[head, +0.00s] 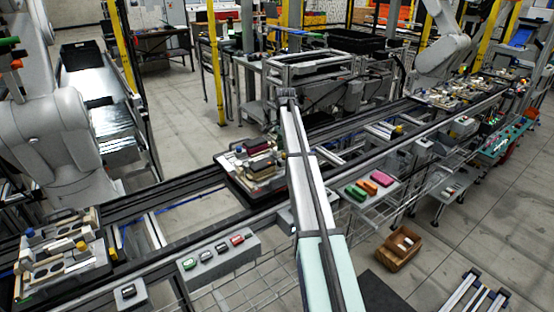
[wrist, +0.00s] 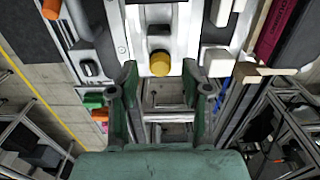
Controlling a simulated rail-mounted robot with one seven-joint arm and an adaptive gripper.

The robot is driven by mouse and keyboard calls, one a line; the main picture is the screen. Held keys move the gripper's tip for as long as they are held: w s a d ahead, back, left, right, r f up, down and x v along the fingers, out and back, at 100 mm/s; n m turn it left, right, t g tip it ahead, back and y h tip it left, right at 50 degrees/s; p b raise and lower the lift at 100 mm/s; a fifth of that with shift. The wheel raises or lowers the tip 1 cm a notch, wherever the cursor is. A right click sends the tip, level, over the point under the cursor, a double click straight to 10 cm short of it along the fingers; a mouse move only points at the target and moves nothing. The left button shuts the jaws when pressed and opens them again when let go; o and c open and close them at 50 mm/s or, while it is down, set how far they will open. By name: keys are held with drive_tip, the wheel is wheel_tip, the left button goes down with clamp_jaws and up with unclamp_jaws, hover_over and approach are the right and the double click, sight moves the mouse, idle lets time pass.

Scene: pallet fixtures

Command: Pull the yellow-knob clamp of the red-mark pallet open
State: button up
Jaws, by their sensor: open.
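In the wrist view my gripper (wrist: 160,78) is open, with its two dark green fingers spread apart. A yellow knob (wrist: 160,64) shows just ahead of the gap between the fingertips, on a dark part on a pale plate (wrist: 185,50). I cannot tell the depth between fingertips and knob; nothing is visibly held. In the head view a pallet with a maroon block (head: 258,144) stands on the rails at the centre. Another pallet (head: 60,265) with a yellow knob (head: 82,246) is at the left. I cannot make out a red mark on either.
In the wrist view a maroon block (wrist: 274,30) is at upper right and an orange cylinder (wrist: 50,8) at upper left. In the head view a grey box with small parts (head: 215,258) borders the rail.

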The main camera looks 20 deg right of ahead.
drive_tip(key=shift+r+p, duration=0.8)
drive_tip(key=shift+r, duration=1.25)
